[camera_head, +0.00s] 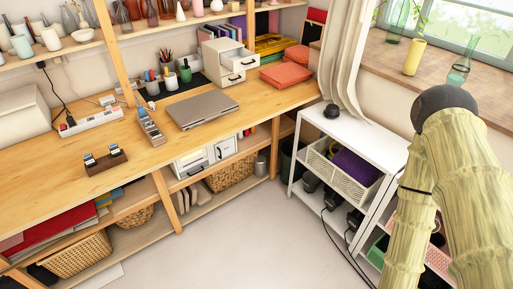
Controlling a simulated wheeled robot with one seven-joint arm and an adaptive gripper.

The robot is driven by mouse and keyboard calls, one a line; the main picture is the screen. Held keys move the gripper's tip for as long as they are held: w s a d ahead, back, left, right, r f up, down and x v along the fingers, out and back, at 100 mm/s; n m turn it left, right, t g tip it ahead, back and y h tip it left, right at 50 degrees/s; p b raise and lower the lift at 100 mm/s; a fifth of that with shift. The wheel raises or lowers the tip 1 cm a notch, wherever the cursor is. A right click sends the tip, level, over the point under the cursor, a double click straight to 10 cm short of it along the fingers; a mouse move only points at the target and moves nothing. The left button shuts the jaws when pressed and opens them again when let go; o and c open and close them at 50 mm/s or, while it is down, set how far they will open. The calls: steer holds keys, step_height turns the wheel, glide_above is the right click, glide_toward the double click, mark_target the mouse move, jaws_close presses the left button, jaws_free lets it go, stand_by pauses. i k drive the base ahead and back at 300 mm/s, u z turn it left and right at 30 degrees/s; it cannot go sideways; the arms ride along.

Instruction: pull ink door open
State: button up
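No door marked as ink can be told in this view. A white rounded machine, perhaps a printer (24,122), stands at the left edge on the wooden desk and is cut off by the frame; no open door shows on it. A cream drawer cabinet (229,63) stands at the back of the desk, with an upper drawer pulled out. White drawer units (191,164) sit on the shelf under the desk, fronts facing out. My gripper is not in view.
A closed laptop (202,109), a power strip (91,122) and small ink-stamp-like items (105,160) lie on the desk (60,178). A white shelf rack (352,130) stands at right, with dark cables beside it. The pale floor (235,230) is open in front.

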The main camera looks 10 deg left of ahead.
mark_target(226, 147)
steer(key=z, duration=0.2)
steer(key=i, duration=0.65)
steer(key=u, duration=0.55)
steer(key=i, duration=0.8)
steer(key=u, duration=0.7)
